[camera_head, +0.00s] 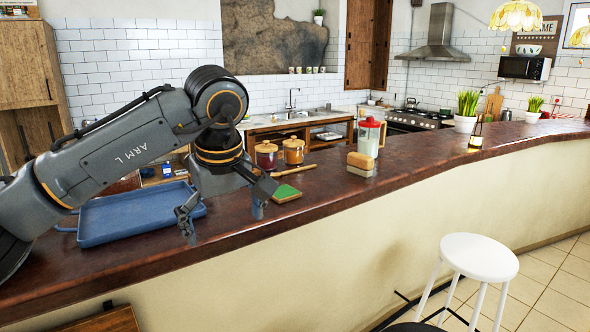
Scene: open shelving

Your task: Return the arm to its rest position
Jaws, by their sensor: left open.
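My left arm (135,145) comes in from the left, raised and bent over the brown counter (330,205). My left gripper (223,217) hangs at its end, pointing down with its fingers spread apart and nothing between them. It is beside the right end of a blue tray (125,221) in the picture and left of a small green-topped block (286,193). The arm and gripper hide part of the tray and of the counter behind. My right gripper is not in view.
Two lidded jars (293,151), a wooden stick (294,170), a tan block (360,163) and a red-lidded blender (369,139) stand or lie right of the gripper. Potted plants (467,107) are farther along. A white stool (480,257) stands in front; the counter's near edge is mostly clear.

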